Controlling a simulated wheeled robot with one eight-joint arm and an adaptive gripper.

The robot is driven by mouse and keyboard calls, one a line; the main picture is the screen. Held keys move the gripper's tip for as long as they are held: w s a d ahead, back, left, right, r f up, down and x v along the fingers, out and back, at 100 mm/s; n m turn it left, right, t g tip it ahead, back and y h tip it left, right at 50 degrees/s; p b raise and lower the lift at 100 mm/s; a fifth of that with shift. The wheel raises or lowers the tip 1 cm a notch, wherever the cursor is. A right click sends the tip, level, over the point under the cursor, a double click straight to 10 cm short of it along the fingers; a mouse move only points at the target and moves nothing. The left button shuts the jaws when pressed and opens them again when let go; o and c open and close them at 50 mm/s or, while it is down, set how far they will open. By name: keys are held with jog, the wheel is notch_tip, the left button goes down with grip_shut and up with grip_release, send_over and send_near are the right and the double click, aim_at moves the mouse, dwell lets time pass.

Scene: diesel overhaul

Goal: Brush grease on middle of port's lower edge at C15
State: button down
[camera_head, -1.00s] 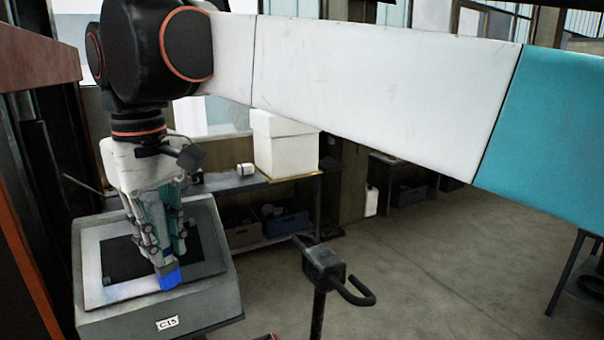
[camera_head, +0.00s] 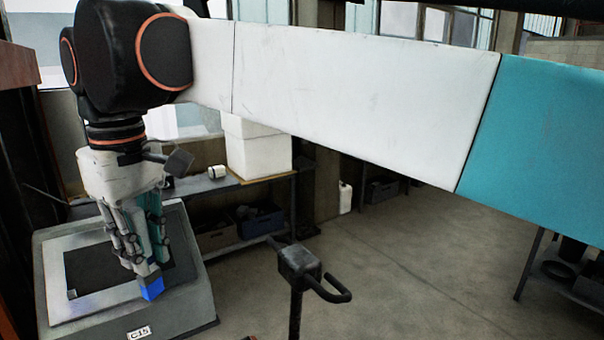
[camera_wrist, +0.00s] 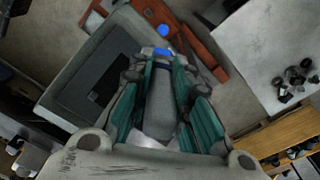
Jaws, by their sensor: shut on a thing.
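The grey block labelled C15 (camera_head: 185,318) stands at the lower left of the head view. Its sloped top has a lighter plate with a dark square port (camera_head: 95,265), which also shows in the wrist view (camera_wrist: 100,80). My gripper (camera_head: 147,268) points down over the port's right part, shut on a blue-ended tool (camera_head: 152,290), presumably the brush. The blue end appears just past the port's lower edge, right of its middle; I cannot tell whether it touches the plate. In the wrist view a grey shaft (camera_wrist: 157,108) lies between my fingers. No grease is distinguishable.
A dark stand with a curved handle (camera_head: 300,265) is right of the block. A shelf bench (camera_head: 225,185) with a white box (camera_head: 258,150) stands behind. Open floor (camera_head: 420,260) lies to the right.

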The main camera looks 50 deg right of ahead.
jog(key=shift+m, duration=0.8)
jog(key=d, duration=0.2)
jog(key=w+d, duration=0.1)
jog(key=d, duration=0.2)
jog(key=shift+d+r, duration=0.1)
jog(key=shift+r, duration=0.1)
jog(key=shift+w+a, duration=0.3)
jog(key=shift+a, duration=0.4)
jog(key=shift+w+a, duration=0.25)
jog(key=shift+a, duration=0.45)
jog(key=w+a, duration=0.4)
jog(key=a, duration=0.9)
jog(key=shift+r+p, duration=0.25)
jog(key=shift+p, duration=0.2)
jog(key=s+a+r+p, duration=0.1)
jog(key=s+r+p, duration=0.2)
jog(key=r, duration=0.1)
jog(key=shift+s+a+r, duration=0.2)
jog(key=shift+s+r, duration=0.05)
jog(key=shift+r, duration=0.15)
jog(key=shift+r, duration=0.1)
